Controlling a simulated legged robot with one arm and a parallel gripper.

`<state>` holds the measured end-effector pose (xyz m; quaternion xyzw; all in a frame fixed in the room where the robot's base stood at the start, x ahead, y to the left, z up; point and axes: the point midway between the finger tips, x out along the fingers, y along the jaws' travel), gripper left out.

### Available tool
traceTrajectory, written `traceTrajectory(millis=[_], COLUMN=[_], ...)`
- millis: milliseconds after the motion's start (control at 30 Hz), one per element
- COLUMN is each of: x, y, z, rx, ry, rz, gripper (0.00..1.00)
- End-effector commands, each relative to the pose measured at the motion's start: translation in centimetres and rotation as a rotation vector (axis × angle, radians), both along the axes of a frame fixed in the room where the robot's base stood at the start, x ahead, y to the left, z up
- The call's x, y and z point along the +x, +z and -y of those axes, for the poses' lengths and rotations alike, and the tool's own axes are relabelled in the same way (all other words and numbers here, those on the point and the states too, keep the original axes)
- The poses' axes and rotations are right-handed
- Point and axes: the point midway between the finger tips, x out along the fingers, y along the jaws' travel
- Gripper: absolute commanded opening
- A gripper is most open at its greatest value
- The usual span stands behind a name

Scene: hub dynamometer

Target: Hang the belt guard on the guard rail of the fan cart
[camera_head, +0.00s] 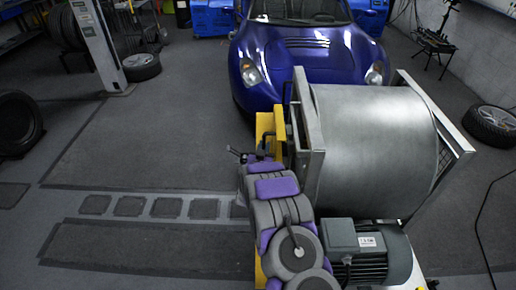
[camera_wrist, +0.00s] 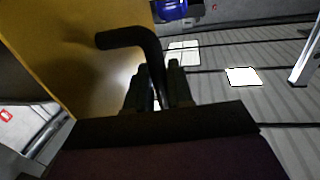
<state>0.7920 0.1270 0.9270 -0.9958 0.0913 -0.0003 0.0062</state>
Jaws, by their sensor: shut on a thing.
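The yellow belt guard (camera_head: 264,124) stands upright, partly hidden behind my arm, left of the fan cart's metal frame (camera_head: 304,165). In the wrist view its yellow panel (camera_wrist: 85,60) fills the left side, with a bent black handle (camera_wrist: 128,38) standing out from it. My gripper (camera_wrist: 157,85) is shut on the handle's lower part; in the head view my gripper (camera_head: 247,156) is beside the panel, mostly hidden by my arm. I cannot tell which bar is the guard rail, or whether the guard touches the frame.
A large grey drum (camera_head: 370,150) fills the cart, with a motor (camera_head: 368,250) at its near end. A blue car (camera_head: 305,50) stands behind. Tires lie left (camera_head: 18,125) and right (camera_head: 492,123). The floor to the left is mostly clear.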

Motion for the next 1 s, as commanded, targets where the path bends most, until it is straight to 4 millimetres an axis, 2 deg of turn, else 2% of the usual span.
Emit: traceTrajectory(millis=[1000], x=[0.1], y=[0.1], z=[5.8], rx=[-0.006], ry=[0.000], rz=[0.003], gripper=[0.00])
